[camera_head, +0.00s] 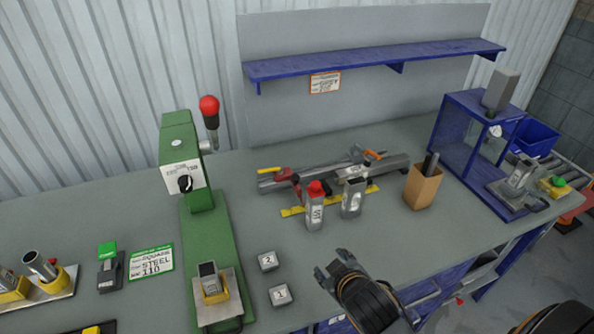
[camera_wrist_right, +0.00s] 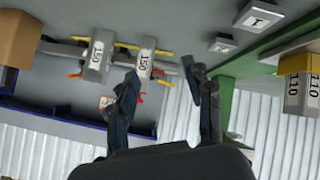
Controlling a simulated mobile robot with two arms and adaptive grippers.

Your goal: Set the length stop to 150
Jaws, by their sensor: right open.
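The long grey rail assembly (camera_head: 330,174) lies at the back of the bench, with a red part (camera_head: 284,174) and an orange handle (camera_head: 373,155) on it. I cannot clearly tell which part is the length stop, or its setting. My left gripper is out of view.
A green machine (camera_head: 205,240) with a red-knobbed lever stands left, near a card (camera_head: 151,260) reading STEEL 110. Plates 1 (camera_head: 281,295) and 2 (camera_head: 268,261) lie on the bench. A cardboard box (camera_head: 422,187) and blue frame (camera_head: 470,150) stand right. A shelf (camera_head: 375,60) hangs above.

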